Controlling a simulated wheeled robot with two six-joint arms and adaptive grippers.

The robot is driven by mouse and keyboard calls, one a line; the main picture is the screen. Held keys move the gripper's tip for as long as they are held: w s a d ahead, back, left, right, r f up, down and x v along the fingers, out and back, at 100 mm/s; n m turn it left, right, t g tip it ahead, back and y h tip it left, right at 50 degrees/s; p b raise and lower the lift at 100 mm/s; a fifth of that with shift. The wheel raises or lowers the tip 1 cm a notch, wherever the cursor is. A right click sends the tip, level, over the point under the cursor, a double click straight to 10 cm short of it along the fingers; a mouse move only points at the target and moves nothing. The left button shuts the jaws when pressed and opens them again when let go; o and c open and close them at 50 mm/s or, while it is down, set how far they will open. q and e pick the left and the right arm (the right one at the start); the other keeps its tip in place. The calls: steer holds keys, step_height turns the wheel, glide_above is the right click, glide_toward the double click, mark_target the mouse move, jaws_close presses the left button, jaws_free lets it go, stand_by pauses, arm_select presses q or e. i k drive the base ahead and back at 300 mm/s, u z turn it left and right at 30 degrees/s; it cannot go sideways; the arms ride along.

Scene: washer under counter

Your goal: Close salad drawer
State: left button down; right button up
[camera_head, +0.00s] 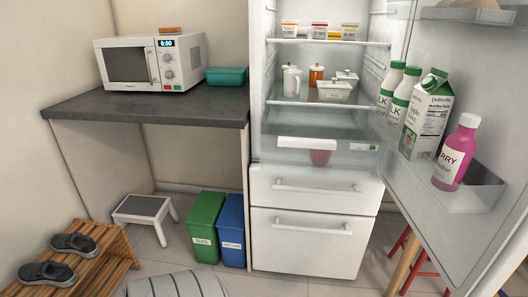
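The fridge (257,90) stands open at the centre, its door (480,60) swung wide to the right. The salad drawer (307,144) is the clear bin with a whitish front strip, low in the fridge compartment. The drawer seems to stand forward of the shelf above, but I cannot tell how far. Two white drawers with bar handles, an upper one (350,203) and a lower one (300,255), sit below it and look shut. Neither of my grippers is in view.
A milk carton (424,120), white bottles and a pink bottle (456,153) stand in the door rack. Green (206,225) and blue (232,228) bins stand left of the fridge. A stool (143,207) is under the counter (150,107). A shoe rack (105,262) is at lower left.

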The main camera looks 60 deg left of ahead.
mark_target(287, 143)
steer(key=u, duration=1.25)
steer(key=i, duration=0.1)
steer(key=u, duration=0.1)
